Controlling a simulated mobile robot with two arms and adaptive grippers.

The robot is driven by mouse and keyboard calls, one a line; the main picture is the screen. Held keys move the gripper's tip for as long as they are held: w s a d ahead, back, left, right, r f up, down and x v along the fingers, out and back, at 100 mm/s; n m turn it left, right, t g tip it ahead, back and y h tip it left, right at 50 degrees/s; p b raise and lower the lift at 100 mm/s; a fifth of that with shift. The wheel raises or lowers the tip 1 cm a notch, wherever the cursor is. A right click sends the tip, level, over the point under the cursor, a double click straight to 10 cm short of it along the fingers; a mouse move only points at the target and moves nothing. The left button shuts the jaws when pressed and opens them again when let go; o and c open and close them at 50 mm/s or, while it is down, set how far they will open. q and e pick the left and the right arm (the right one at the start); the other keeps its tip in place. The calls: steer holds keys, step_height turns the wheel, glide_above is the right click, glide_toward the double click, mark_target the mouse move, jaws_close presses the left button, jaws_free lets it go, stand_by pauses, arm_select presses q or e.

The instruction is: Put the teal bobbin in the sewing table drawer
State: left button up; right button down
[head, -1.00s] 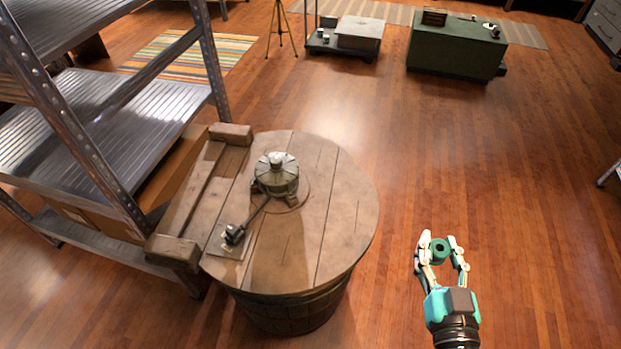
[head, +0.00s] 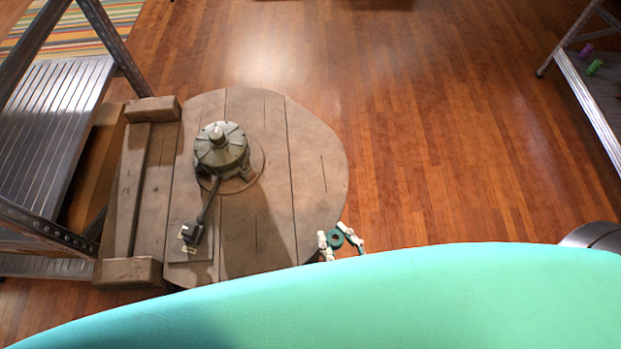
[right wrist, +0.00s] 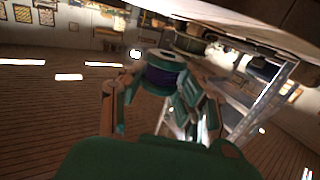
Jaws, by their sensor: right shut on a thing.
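The teal bobbin (head: 335,239) sits between the fingertips of my right gripper (head: 342,240), close to the right front edge of a round wooden tabletop in the head view. In the right wrist view the bobbin (right wrist: 161,74) shows teal flanges and a dark purple winding. My right gripper (right wrist: 155,95) is shut on it there, a finger on either side. My large teal arm link covers the bottom of the head view and hides the rest of that arm. My left gripper is not in view. I cannot make out the sewing table drawer in either view.
The round wooden top (head: 305,170) carries a metal device (head: 221,150) with a lever. A metal shelf (head: 55,110) stands at the left. Another shelf (head: 592,112) at the right holds small purple (head: 586,49) and green (head: 594,67) items. Floor between is clear.

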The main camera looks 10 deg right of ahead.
steer(key=b, duration=0.2)
glide_above(317, 196)
steer(key=s, duration=0.2)
steer(key=shift+w+f, duration=0.25)
steer(key=shift+f, duration=0.35)
steer(key=shift+w, duration=0.45)
steer(key=shift+w+f+b, duration=0.1)
steer(key=shift+w+b, duration=0.2)
steer(key=shift+w, duration=0.05)
step_height(317, 196, down, 4)
steer(key=b, duration=0.4)
steer(key=shift+s+r, duration=0.1)
steer(key=shift+r, duration=0.2)
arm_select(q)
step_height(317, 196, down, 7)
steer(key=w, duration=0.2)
arm_select(e)
steer(key=c, duration=1)
jaws_free()
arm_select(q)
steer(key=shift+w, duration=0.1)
arm_select(e)
steer(key=shift+o, duration=0.2)
